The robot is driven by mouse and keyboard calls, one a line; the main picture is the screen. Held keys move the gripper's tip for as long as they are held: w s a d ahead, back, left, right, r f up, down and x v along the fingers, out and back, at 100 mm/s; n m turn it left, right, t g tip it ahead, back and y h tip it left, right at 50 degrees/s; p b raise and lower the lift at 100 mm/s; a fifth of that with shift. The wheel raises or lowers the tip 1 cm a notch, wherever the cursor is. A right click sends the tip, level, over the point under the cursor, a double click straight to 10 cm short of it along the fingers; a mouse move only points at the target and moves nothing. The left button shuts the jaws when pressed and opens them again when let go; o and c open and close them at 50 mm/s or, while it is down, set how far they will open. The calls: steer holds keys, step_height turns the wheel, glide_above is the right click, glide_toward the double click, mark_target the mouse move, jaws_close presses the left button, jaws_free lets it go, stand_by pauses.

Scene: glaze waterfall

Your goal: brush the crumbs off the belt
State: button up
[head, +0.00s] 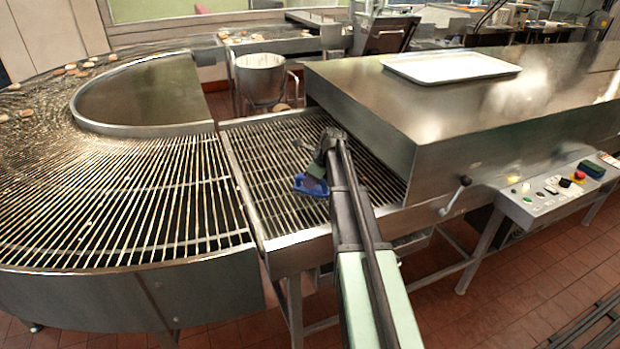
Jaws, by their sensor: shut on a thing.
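The belt is a slatted metal conveyor. A straight section (262,160) runs under the steel hood, and a curved section (150,190) joins it at the left. My gripper (318,172) is over the straight section, shut on a blue tool (311,186) that looks like a brush. My arm and the gripper hide part of the belt. I cannot tell whether the tool touches the slats. Small pale specks show on the curved section, too small to tell surely as crumbs.
The steel hood (420,120) stands close to the right of my gripper, with a white tray (450,67) on top. A control panel (560,185) is at its front right. Several baked pieces lie on the far left curve.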

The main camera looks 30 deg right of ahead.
mark_target(322, 196)
steer(key=shift+s+a+f, duration=0.1)
steer(key=shift+s+a, duration=0.1)
steer(key=shift+s, duration=1.3)
steer(key=shift+s+a, duration=0.2)
steer(key=shift+s, duration=1.3)
steer(key=shift+s+a+f, duration=0.1)
steer(key=shift+s+a, duration=0.1)
steer(key=shift+s, duration=1.3)
steer(key=shift+d+r, duration=0.15)
steer(key=shift+d, duration=1.2)
steer(key=shift+w+d, duration=0.15)
steer(key=shift+w, duration=1.4)
steer(key=shift+w+d, duration=0.2)
steer(key=shift+w, duration=1.5)
steer(key=shift+w+d, duration=0.2)
steer(key=shift+w, duration=1.5)
steer(key=shift+w+d, duration=0.2)
steer(key=shift+w, duration=1.5)
steer(key=shift+s, duration=0.1)
step_height(322, 196, up, 6)
steer(key=p, duration=0.6)
